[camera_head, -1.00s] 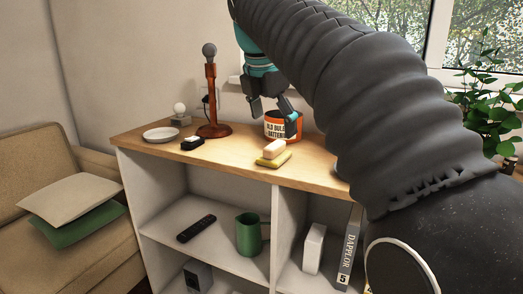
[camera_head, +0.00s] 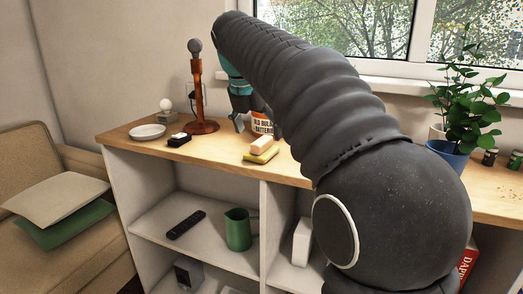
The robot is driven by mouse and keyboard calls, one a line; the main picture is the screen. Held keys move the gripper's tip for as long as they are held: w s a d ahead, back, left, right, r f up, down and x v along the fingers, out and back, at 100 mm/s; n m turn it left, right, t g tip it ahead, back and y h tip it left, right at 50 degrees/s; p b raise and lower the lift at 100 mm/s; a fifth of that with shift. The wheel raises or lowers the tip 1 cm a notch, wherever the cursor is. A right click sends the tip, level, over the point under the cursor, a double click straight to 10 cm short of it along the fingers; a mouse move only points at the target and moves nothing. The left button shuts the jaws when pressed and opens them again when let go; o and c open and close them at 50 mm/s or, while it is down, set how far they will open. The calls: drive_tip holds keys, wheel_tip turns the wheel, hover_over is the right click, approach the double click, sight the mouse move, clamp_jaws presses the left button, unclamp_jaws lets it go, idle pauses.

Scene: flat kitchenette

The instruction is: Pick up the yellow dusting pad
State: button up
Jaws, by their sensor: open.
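The yellow dusting pad (camera_head: 264,157) lies flat on the wooden top of the shelf unit (camera_head: 222,157), near its front edge. A peach-coloured block (camera_head: 261,144) rests on it and hides much of its upper face. My gripper (camera_head: 252,123) is open and empty. It points down above the top, behind and slightly left of the pad, apart from it. It is in front of the orange-and-white battery tub (camera_head: 262,122) and hides part of it.
A brown microphone stand (camera_head: 201,126), a black-and-white item (camera_head: 179,140), and a white plate (camera_head: 147,132) stand left of the pad. A potted plant (camera_head: 455,155) is at right. A green mug (camera_head: 238,229) and a remote (camera_head: 186,225) are on the shelf below.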

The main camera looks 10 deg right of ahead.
sight(262, 140)
drive_tip(key=shift+w+x, duration=0.2)
drive_tip(key=shift+x, duration=1.1)
drive_tip(key=shift+w+x, duration=0.2)
drive_tip(key=shift+x, duration=1.15)
drive_tip(key=shift+d+r, duration=0.1)
drive_tip(key=shift+r, duration=0.05)
drive_tip(key=c, duration=1.2)
drive_tip(key=shift+c, duration=0.3)
drive_tip(key=shift+r, duration=0.15)
drive_tip(key=shift+r, duration=0.3)
drive_tip(key=r, duration=0.3)
drive_tip(key=shift+s+d+r, duration=0.1)
drive_tip(key=shift+d+r, duration=0.3)
drive_tip(key=s+d+r, duration=0.4)
drive_tip(key=d+r, duration=0.2)
drive_tip(key=d, duration=0.4)
drive_tip(key=shift+r, duration=0.15)
